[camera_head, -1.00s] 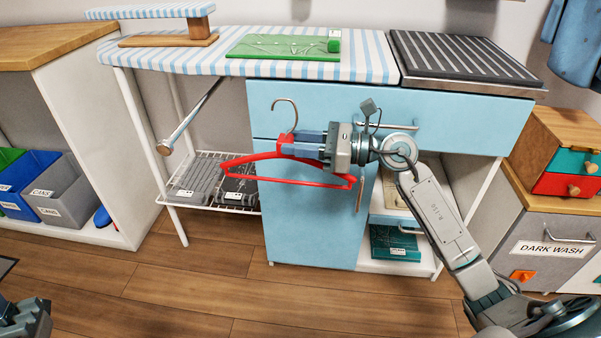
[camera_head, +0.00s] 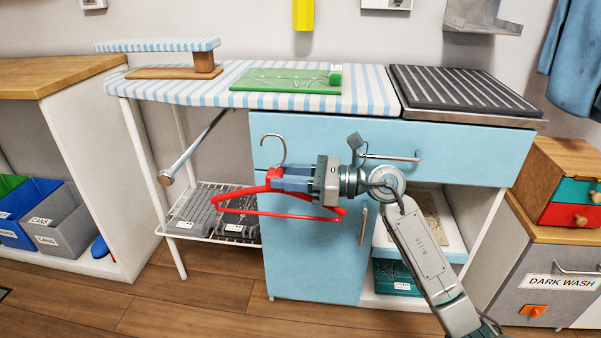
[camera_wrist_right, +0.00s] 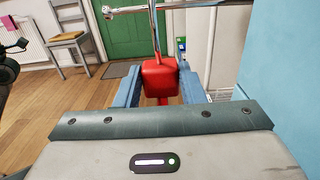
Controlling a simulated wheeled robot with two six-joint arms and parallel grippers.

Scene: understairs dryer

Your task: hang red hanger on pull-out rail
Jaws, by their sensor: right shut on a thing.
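The red hanger (camera_head: 274,180) hangs in front of the light blue cabinet, its metal hook pointing up and its red frame below. My right gripper (camera_head: 280,180) is shut on the red block under the hook. In the right wrist view the red block (camera_wrist_right: 159,75) sits between the two blue fingers. The pull-out rail (camera_head: 195,148) is a metal rod with a round end knob, sticking out under the ironing board, left of the hanger and apart from it. In the wrist view the rail (camera_wrist_right: 180,6) crosses the top, beyond the hanger. My left gripper is out of view.
The striped ironing board (camera_head: 220,95) is above the rail. A white wire shelf (camera_head: 205,232) with grey items is below. The blue cabinet (camera_head: 315,255) stands close behind the hanger. The floor in front is clear.

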